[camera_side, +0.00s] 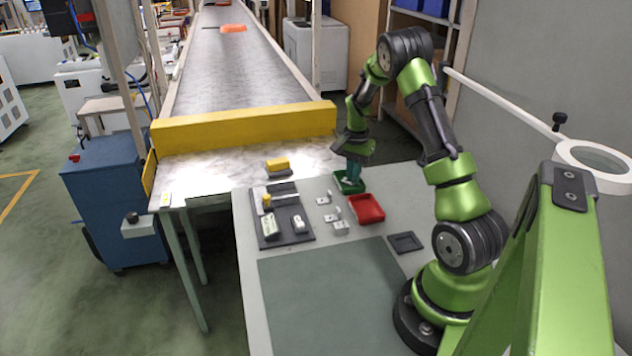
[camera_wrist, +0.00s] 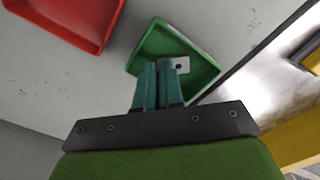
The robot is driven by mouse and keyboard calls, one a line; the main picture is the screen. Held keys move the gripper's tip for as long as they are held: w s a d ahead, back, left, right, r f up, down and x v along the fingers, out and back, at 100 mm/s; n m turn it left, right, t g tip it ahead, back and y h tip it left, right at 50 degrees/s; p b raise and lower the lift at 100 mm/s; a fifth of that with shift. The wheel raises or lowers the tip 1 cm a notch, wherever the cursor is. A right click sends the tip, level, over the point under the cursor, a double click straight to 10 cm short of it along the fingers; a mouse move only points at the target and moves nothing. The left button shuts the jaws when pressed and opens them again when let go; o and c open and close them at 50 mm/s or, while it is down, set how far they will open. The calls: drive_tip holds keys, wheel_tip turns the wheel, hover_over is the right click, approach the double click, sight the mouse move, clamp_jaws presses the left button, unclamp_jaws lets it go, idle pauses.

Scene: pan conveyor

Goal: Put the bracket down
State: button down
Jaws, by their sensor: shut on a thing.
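My gripper (camera_side: 353,171) points down over the green tray (camera_side: 340,187), with its teal fingertips at the tray. In the wrist view the fingers (camera_wrist: 165,66) are close together and shut on a small grey metal bracket (camera_wrist: 181,65). The bracket shows just beyond the fingertips, inside the outline of the green tray (camera_wrist: 149,47). I cannot tell whether the bracket touches the tray floor. Several more grey brackets (camera_side: 340,227) stand on the table left of the red tray.
The red tray (camera_side: 368,222) is close to the green one and looks empty. A dark fixture board (camera_side: 290,237) with several parts lies to the left. A yellow barrier (camera_side: 243,127) crosses the conveyor end. The green-grey mat (camera_side: 335,295) in front is clear.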

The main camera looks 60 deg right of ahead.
drive_tip(key=c, duration=1.5)
unclamp_jaws()
drive_tip(key=shift+f, duration=0.1)
drive_tip(key=shift+c, duration=0.2)
wheel_tip(320, 180, up, 12)
drive_tip(key=w+a+r+n+t, duration=0.25)
drive_tip(key=a+r, duration=0.45)
drive_tip(key=a, duration=0.4)
drive_tip(key=s+a+r+n+t, duration=0.1)
drive_tip(key=s+a+n, duration=0.2)
drive_tip(key=a, duration=0.5)
drive_tip(key=s+a+r+n+t+y, duration=0.1)
drive_tip(key=s+a+n, duration=0.3)
drive_tip(key=a, duration=0.4)
drive_tip(key=s+a+r+n+t+y, duration=0.1)
drive_tip(key=s+a+n, duration=0.3)
drive_tip(key=a, duration=0.4)
drive_tip(key=shift+s+a+r+t, duration=0.25)
drive_tip(key=shift+s+t, duration=0.2)
drive_tip(key=shift+t, duration=0.4)
drive_tip(key=shift+n, duration=0.25)
